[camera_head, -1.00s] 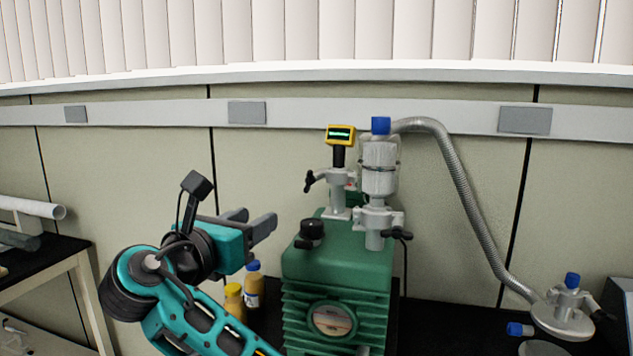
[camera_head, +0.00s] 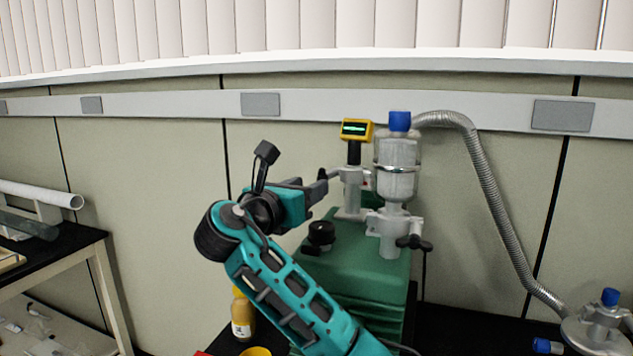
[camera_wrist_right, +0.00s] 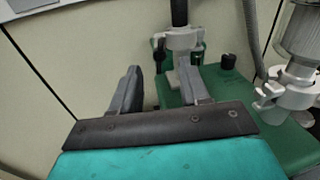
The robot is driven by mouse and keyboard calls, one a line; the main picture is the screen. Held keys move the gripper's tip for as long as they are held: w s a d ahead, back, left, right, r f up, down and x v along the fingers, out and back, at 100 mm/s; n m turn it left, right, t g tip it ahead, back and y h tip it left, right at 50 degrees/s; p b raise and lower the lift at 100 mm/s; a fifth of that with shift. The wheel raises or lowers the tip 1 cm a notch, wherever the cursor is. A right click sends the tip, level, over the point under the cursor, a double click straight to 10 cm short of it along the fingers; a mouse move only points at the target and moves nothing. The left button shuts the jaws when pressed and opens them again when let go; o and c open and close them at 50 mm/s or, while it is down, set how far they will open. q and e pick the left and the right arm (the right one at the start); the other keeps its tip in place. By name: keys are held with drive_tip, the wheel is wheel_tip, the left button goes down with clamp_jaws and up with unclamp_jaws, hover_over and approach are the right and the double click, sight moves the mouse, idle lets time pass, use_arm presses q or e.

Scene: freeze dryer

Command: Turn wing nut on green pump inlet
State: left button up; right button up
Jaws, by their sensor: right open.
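The green pump (camera_head: 350,258) stands on the dark bench and also shows in the wrist view (camera_wrist_right: 238,100). A grey clamped inlet fitting (camera_head: 352,192) rises from its top under the yellow gauge. The fitting's black wing nut (camera_wrist_right: 158,48) shows in the wrist view, at the left of the grey clamp (camera_wrist_right: 184,40). My right gripper (camera_head: 322,186) is open beside the fitting, and its fingers hide most of that nut in the head view. In the wrist view the gripper (camera_wrist_right: 160,70) has the nut just beyond the gap between its fingertips; contact cannot be told. My left gripper is out of view.
A glass trap (camera_head: 397,172) with blue cap stands right of the fitting, with another black wing nut (camera_head: 414,243) below it. A metal hose (camera_head: 486,190) runs right. A black knob (camera_head: 321,232) is on the pump. A yellow bottle (camera_head: 242,315) stands left of it.

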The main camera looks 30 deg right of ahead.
drive_tip(key=shift+x, duration=2.05)
drive_tip(key=shift+c, duration=0.3)
clamp_jaws()
